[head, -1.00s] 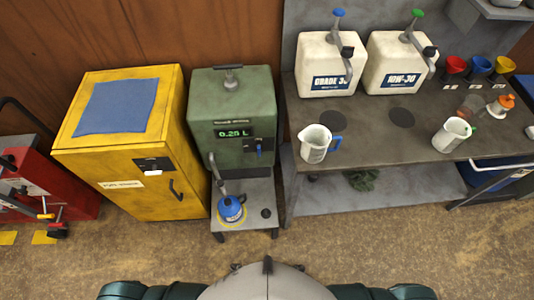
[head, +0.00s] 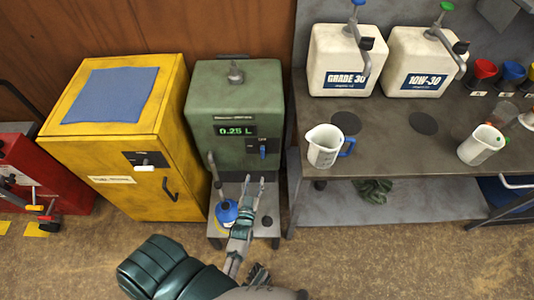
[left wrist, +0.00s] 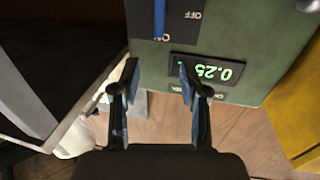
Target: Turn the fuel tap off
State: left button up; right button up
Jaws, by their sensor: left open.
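The green dispenser (head: 236,90) stands between the yellow cabinet and the bench, its display reading 0.25 L. A blue lever (head: 263,149) sits on a dark plate right of the display. In the left wrist view the blue lever (left wrist: 159,20) is at the top; its end lies by the ON mark, with OFF to one side. My left gripper (head: 254,183) is open and empty, in front of the dispenser and below the lever. In the left wrist view its fingers (left wrist: 157,72) stand apart, clear of the lever. My right gripper is out of view.
A blue container (head: 228,212) stands on the dispenser's low shelf beside my left gripper. The workbench (head: 395,155) to the right holds jugs and white canisters. A yellow cabinet (head: 115,150) and red machine (head: 45,175) stand left. The floor in front is clear.

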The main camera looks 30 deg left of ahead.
aim_at(262, 153)
pick_arm(q)
jog(key=b+x, duration=0.1)
jog(key=x, duration=1.1)
jog(key=shift+w+f+b, duration=0.15)
jog(key=shift+w+b, duration=0.2)
jog(key=shift+b, duration=0.05)
jog(key=shift+w+a, duration=0.35)
jog(key=shift+w, duration=0.3)
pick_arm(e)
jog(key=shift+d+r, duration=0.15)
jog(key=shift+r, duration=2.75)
pick_arm(q)
jog(key=shift+d, duration=0.1)
grip_shut()
